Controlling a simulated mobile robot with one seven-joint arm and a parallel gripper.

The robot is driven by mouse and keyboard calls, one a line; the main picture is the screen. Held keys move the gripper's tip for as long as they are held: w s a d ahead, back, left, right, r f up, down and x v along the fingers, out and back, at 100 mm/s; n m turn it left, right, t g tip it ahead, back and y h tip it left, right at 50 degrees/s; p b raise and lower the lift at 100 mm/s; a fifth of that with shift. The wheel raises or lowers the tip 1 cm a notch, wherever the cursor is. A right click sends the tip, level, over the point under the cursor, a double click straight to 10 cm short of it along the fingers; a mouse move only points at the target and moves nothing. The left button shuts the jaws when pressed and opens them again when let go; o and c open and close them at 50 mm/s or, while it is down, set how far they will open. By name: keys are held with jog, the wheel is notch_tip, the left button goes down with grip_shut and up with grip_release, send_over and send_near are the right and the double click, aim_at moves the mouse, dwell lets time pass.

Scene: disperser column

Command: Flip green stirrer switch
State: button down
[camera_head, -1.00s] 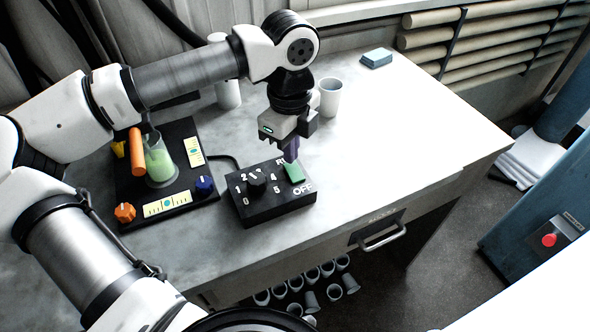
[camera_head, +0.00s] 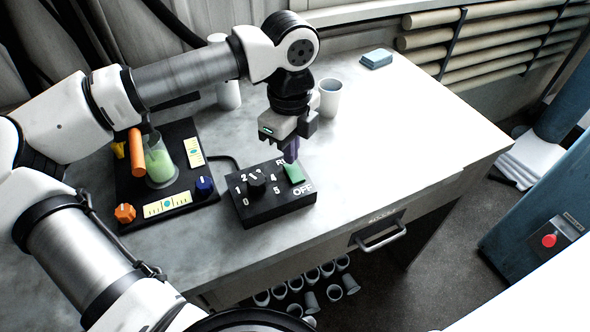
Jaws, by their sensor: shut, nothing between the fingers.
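The green stirrer switch (camera_head: 294,174) sits at the right end of a black control box (camera_head: 268,208) on the table. White lettering beside it reads OFF at the front, and the label at the back is partly hidden by my fingers. A black knob (camera_head: 256,184) with numbers around it is on the same box. My gripper (camera_head: 291,157) points down at the switch's back end, its purple fingertips shut and empty. The tips appear to be at or just above the switch; I cannot tell whether they touch it.
Left of the box, a black base holds a beaker of green liquid (camera_head: 160,166), an orange cylinder (camera_head: 137,153) and several knobs. A white cup (camera_head: 330,97) stands behind my gripper. A blue block (camera_head: 376,58) lies at the back. The table's right side is clear.

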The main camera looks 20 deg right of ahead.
jog(key=shift+f+b, duration=1)
jog(key=shift+b, duration=0.1)
dwell(0.9)
jog(key=shift+r+p, duration=1.55)
jog(key=shift+r, duration=2)
